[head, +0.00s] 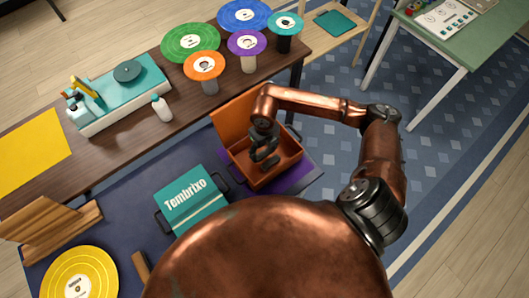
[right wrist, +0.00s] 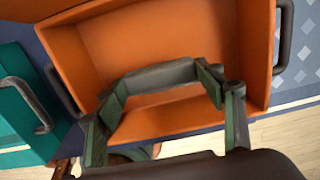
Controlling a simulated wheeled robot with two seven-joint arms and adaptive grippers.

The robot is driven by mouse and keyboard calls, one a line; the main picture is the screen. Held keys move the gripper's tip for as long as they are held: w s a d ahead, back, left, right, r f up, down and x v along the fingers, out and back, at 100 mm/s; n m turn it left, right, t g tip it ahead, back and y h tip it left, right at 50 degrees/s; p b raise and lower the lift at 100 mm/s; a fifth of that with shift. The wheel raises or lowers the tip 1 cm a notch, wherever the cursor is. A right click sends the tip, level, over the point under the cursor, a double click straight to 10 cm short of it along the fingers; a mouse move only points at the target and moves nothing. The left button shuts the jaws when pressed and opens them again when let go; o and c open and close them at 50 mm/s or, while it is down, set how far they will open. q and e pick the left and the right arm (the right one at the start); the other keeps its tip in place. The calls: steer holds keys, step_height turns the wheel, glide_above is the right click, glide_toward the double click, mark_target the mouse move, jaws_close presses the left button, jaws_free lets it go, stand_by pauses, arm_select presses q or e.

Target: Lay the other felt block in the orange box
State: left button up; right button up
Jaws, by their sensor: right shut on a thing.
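The orange box (head: 288,172) stands open on the dark blue table, its lid tipped up at the back left. In the right wrist view the box (right wrist: 257,50) fills most of the picture, and its visible floor looks bare. My right gripper (head: 265,156) is over the inside of the box, pointing down. In the right wrist view my right gripper (right wrist: 160,80) is shut on a grey felt block (right wrist: 158,75), held between the green-padded fingers. I cannot tell whether the block touches the box floor. My left gripper is not in view.
A closed teal box (head: 193,205) marked Tembrixo stands left of the orange box. A brown block (head: 140,265) lies near my body beside a yellow record (head: 100,262). A wooden rack (head: 45,228) is at the left. Record stands and a turntable (head: 120,90) fill the shelf behind.

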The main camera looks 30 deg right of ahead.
mark_target(265, 153)
steer(key=shift+w+d+f, duration=0.4)
steer(key=shift+w+f, duration=0.05)
steer(key=shift+f, duration=0.3)
steer(key=shift+w+d+f, duration=0.1)
steer(key=shift+w+f, duration=0.05)
steer(key=shift+f, duration=1.5)
steer(key=shift+f+b, duration=0.1)
steer(key=shift+b, duration=0.2)
steer(key=o, duration=0.8)
step_height(265, 153, up, 12)
steer(key=shift+r+p, duration=0.15)
steer(key=shift+p, duration=0.5)
